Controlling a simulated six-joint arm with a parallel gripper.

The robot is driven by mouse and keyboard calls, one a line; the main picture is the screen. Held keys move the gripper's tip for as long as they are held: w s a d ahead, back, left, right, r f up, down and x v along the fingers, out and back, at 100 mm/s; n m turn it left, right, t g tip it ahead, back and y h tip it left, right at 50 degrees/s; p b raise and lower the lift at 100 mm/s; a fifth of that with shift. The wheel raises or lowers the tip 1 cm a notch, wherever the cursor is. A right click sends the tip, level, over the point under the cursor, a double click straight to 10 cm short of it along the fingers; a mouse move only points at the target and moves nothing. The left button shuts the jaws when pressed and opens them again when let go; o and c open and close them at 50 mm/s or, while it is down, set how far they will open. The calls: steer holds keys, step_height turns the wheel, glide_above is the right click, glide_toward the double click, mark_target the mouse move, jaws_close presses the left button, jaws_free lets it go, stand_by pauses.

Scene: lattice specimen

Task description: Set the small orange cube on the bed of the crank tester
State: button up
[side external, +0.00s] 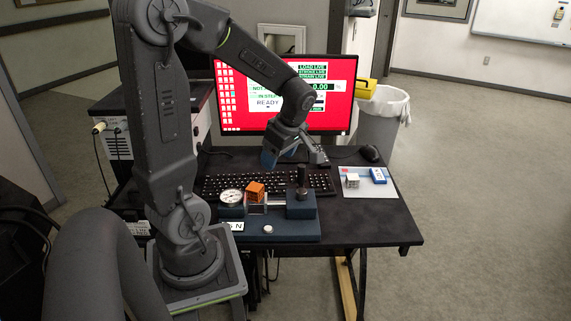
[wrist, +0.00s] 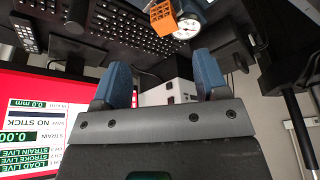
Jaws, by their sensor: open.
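The small orange lattice cube (side external: 256,192) sits on the bed of the crank tester (side external: 278,229), between the white dial gauge (side external: 231,197) and the dark upright knob. The cube (wrist: 163,15) and gauge (wrist: 187,29) also show at the top edge of the wrist view. My gripper (side external: 272,158) is open, with nothing between its blue fingers in the wrist view (wrist: 163,72). It is apart from the cube, behind and above the tester near the monitor. The cube's underside contact is too small to see clearly.
The keyboard (side external: 270,183) lies behind the tester, with the red-screened monitor (side external: 235,110) beyond it. A mouse (side external: 370,153) lies at the back right. The desk's front right is clear.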

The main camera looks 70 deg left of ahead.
steer(key=s+d+r+m+t+h, duration=0.1)
steer(key=d+r+m+t, duration=0.3)
steer(key=d+m, duration=0.6)
steer(key=s+d+r+m+t+h, duration=0.2)
steer(key=d+r+m, duration=0.3)
steer(key=d+m, duration=0.5)
steer(key=s+m+t, duration=0.1)
steer(key=m, duration=0.3)
steer(key=shift+d+r+t, duration=0.25)
steer(key=shift+d+t, duration=0.05)
steer(key=shift+t, duration=0.1)
steer(key=shift+w, duration=0.1)
